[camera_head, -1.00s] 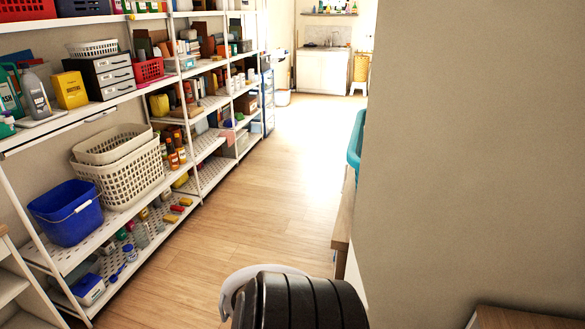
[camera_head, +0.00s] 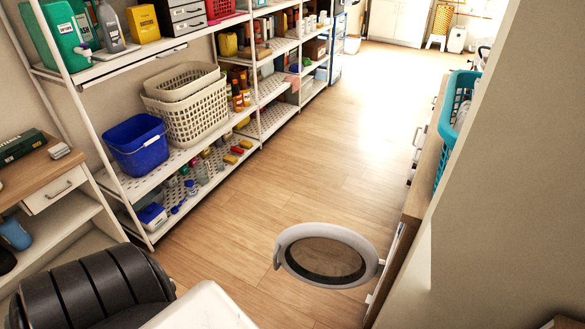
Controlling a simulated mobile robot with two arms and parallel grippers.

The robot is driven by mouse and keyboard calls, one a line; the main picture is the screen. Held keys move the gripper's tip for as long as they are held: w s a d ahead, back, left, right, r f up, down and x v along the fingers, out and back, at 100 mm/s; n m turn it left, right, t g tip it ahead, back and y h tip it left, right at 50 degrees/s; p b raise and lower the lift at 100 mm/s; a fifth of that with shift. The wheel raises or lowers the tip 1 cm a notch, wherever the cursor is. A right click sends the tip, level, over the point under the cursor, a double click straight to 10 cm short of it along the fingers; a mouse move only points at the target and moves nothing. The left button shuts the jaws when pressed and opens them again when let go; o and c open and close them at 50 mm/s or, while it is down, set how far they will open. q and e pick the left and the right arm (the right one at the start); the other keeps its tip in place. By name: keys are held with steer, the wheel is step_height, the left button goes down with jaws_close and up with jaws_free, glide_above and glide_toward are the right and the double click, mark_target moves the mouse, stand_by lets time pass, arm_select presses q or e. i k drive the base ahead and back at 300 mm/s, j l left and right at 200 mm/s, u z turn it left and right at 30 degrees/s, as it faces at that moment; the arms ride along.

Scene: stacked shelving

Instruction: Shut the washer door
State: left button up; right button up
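The round washer door (camera_head: 327,256) stands open at the lower middle, a grey-white ring around dark glass. It sticks out to the left from the front of the unit on the right, with its hinge side at its right edge. The washer body is mostly hidden behind the wall and below the counter edge. Neither gripper is in view. A black ribbed part and a white part of my own body show at the lower left, apart from the door in the picture.
White shelving (camera_head: 190,168) runs along the left with baskets, a blue bucket (camera_head: 136,145) and bottles. A wooden desk (camera_head: 40,170) stands at the left edge. A wall (camera_head: 510,170) fills the right; a turquoise basket (camera_head: 455,122) sits on the counter. The wood floor between is clear.

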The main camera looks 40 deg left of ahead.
mark_target(324, 255)
steer(key=j+u, duration=0.1)
steer(key=u, duration=0.9)
